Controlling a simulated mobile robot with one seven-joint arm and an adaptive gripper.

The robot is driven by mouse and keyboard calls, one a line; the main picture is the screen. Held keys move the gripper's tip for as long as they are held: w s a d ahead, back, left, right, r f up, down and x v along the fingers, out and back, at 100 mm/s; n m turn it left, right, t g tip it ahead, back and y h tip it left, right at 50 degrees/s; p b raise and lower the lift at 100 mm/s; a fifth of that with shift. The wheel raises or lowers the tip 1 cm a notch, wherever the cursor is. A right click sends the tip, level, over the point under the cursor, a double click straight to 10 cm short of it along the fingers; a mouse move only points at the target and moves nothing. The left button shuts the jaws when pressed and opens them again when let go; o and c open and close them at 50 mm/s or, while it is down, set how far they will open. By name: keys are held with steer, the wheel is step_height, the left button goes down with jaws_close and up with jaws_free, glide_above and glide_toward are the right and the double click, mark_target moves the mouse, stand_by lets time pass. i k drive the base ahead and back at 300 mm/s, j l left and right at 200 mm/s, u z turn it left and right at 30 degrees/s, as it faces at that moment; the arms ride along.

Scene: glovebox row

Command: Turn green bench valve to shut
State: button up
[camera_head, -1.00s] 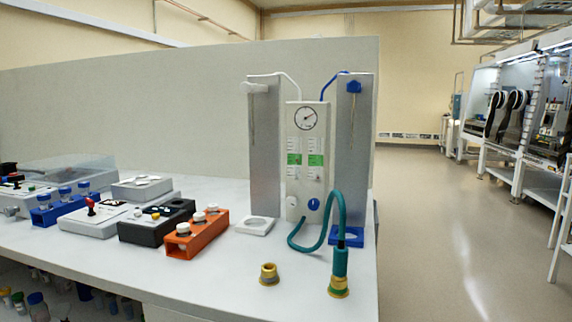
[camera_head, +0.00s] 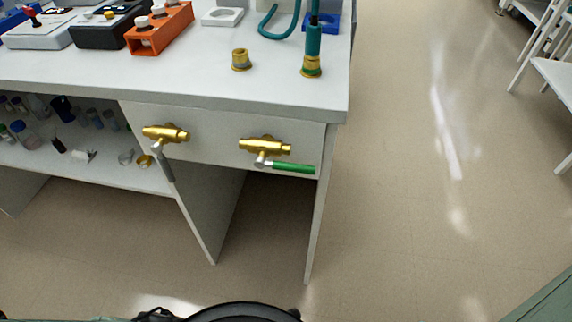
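The green bench valve (camera_head: 265,147) is a brass valve on the front panel of the bench, at the right. Its green lever (camera_head: 293,168) points right, nearly level, roughly along the brass body. A second brass valve (camera_head: 166,133) sits to its left on the same panel, with a grey lever (camera_head: 164,166) hanging down. My gripper does not show in the view, so whether it is open or shut is hidden.
The white bench top (camera_head: 190,78) carries an orange rack (camera_head: 160,30), a brass fitting (camera_head: 241,60) and a teal hose connector (camera_head: 312,45). A shelf with small bottles (camera_head: 60,140) is at the left under the bench. Open floor (camera_head: 430,200) lies to the right.

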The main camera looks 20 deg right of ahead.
mark_target(260, 162)
steer(key=k+z, duration=0.25)
steer(key=k, duration=0.25)
steer(key=k+z, duration=0.3)
steer(key=k, duration=0.2)
